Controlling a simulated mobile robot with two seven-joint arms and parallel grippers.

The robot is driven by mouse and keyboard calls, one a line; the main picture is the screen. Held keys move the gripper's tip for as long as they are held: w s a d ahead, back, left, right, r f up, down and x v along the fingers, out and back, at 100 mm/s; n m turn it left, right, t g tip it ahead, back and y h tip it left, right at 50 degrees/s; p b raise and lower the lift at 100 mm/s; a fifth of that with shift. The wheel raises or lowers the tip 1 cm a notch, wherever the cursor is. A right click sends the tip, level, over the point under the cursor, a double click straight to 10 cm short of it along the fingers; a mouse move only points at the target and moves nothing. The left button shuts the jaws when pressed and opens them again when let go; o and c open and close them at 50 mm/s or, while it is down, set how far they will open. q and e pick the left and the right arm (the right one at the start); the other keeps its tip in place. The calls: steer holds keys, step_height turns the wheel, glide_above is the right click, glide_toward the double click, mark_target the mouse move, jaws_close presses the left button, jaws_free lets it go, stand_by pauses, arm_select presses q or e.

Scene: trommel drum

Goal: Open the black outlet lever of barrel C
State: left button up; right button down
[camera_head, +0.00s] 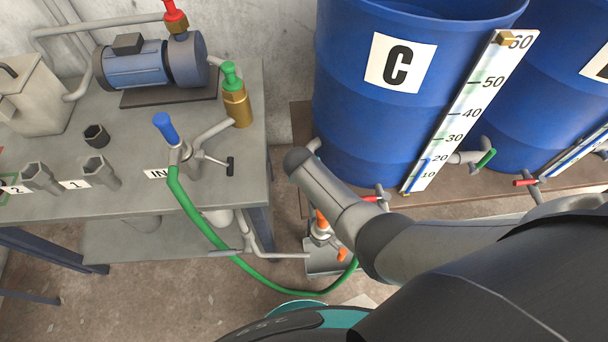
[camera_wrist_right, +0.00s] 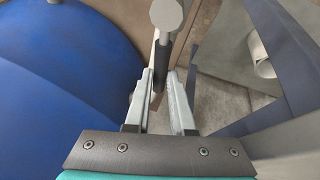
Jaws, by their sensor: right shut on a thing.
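Barrel C (camera_head: 350,110) is a large blue drum with a white C label in the head view. A grey outlet pipe stub (camera_head: 314,146) shows at its lower left; my right arm covers what lies beyond it. In the right wrist view the barrel's blue wall (camera_wrist_right: 60,80) fills the left side. The black outlet lever (camera_wrist_right: 161,62) hangs below a round grey valve end (camera_wrist_right: 167,14). My right gripper (camera_wrist_right: 162,78) is shut on this lever, its fingers on either side of it. The head view hides the right gripper. My left gripper is not in view.
A red-handled valve (camera_head: 377,198) sits at the barrel's lower right beside a scale board (camera_head: 470,110). A green hose (camera_head: 205,232) runs from the grey bench (camera_head: 120,205) down to the floor and behind my arm. A second blue barrel (camera_head: 540,100) stands at right.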

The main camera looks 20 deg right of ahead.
steer(key=shift+s+d+m, duration=0.1)
steer(key=shift+d+m, duration=0.3)
steer(key=shift+m, duration=0.2)
steer(key=shift+h, duration=0.3)
steer(key=c, duration=0.8)
jaws_free()
steer(key=shift+o, duration=0.2)
